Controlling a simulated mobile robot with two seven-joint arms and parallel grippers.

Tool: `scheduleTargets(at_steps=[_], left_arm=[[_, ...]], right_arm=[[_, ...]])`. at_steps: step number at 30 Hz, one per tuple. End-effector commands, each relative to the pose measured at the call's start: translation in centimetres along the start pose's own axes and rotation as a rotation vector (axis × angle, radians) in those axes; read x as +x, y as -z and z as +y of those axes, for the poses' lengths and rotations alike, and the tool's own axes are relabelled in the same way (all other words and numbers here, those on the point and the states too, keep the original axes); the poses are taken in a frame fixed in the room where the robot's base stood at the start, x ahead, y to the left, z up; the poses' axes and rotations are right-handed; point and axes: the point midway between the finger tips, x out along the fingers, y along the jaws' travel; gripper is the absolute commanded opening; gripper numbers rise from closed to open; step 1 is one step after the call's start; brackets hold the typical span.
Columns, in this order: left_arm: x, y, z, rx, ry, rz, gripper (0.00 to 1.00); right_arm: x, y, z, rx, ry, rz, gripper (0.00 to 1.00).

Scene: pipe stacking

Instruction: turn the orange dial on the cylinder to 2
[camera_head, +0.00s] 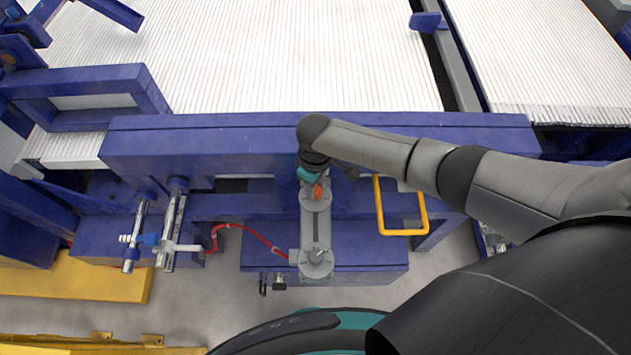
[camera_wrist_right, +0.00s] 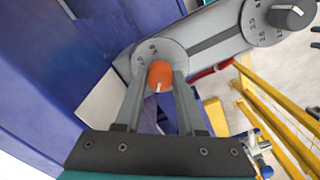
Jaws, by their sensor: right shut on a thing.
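The orange dial (camera_head: 318,191) sits on the far end of the grey cylinder body (camera_head: 316,228), in the middle of the head view. The right wrist view shows the dial (camera_wrist_right: 160,74) close up, with a white mark on its lower edge in that picture. Around it is a grey disc (camera_wrist_right: 152,49) with small numbers, too small to read surely. My right gripper (camera_wrist_right: 160,82) has one finger on each side of the dial and is shut on it. In the head view my right gripper (camera_head: 314,175) partly covers the dial. My left gripper is not in view.
A second, dark grey dial (camera_wrist_right: 290,17) is on the cylinder's near end. A red hose (camera_head: 250,232) runs left from the cylinder. A yellow bar handle (camera_head: 402,232) stands to the right. A blue beam (camera_head: 230,150) lies just behind, with white pipes (camera_head: 290,60) beyond.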

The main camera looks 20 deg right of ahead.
Motion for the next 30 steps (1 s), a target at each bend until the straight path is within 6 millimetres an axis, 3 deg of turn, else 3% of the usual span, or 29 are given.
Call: scheduleTargets(at_steps=[17,18,25,30], left_arm=[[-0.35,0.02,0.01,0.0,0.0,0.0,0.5],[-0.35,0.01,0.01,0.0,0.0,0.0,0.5],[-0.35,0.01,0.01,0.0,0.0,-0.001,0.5],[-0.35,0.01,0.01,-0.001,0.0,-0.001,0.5]], right_arm=[[0.0,0.0,0.01,0.034,0.0,0.0,0.0],[0.0,0.0,0.01,0.034,0.0,0.0,0.41],[0.0,0.01,0.01,0.033,0.0,0.0,0.67],[-0.01,0.02,0.02,0.033,-0.001,0.0,0.69]])
